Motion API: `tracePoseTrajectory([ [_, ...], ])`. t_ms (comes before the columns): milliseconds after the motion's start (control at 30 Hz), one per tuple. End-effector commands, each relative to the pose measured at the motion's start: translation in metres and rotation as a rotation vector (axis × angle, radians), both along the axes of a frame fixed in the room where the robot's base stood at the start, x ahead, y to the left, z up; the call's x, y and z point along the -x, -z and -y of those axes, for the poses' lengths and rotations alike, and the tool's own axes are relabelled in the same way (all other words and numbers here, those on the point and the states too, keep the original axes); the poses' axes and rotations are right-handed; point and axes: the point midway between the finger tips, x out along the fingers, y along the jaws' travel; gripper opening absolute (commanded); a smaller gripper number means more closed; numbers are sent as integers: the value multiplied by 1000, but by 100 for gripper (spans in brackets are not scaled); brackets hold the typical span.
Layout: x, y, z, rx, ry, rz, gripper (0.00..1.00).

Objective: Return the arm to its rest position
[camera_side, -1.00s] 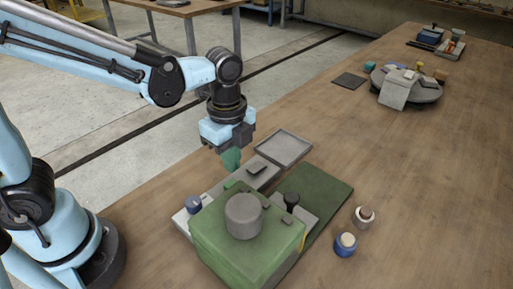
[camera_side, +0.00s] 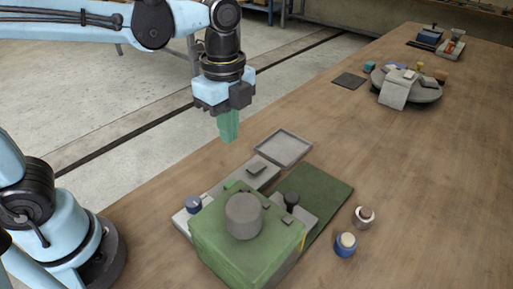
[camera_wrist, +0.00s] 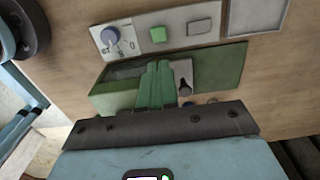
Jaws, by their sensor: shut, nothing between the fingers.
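My gripper (camera_side: 229,125) hangs from the blue wrist in the side view, its green fingers together and pointing down. It is in the air above the back of the green machine (camera_side: 272,249), apart from it, with nothing between the fingers. The fingers also show in the wrist view (camera_wrist: 157,84), in front of the machine, and hide part of it.
The machine has a grey cylinder (camera_side: 243,215) on top. A grey panel with a blue knob (camera_side: 194,203) and a shallow grey tray (camera_side: 283,148) lie behind it. Two small jars, one blue (camera_side: 345,245), one grey (camera_side: 363,218), stand at right.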

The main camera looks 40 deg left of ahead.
Motion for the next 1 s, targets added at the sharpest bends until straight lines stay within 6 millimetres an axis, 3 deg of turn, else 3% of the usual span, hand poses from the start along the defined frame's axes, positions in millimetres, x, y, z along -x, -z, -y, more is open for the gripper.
tracePoseTrajectory([
  [333, 0, 0, 0, 0, -2, 1, 0],
  [467, 2, 1, -7, 10, -84, 31, 0],
  [667, 9, 6, -36, 91, -526, 191, 0],
  [800, 15, 13, -59, 206, -913, 321, 0],
  [1000, 21, 21, -83, 385, -1332, 444, 0],
])
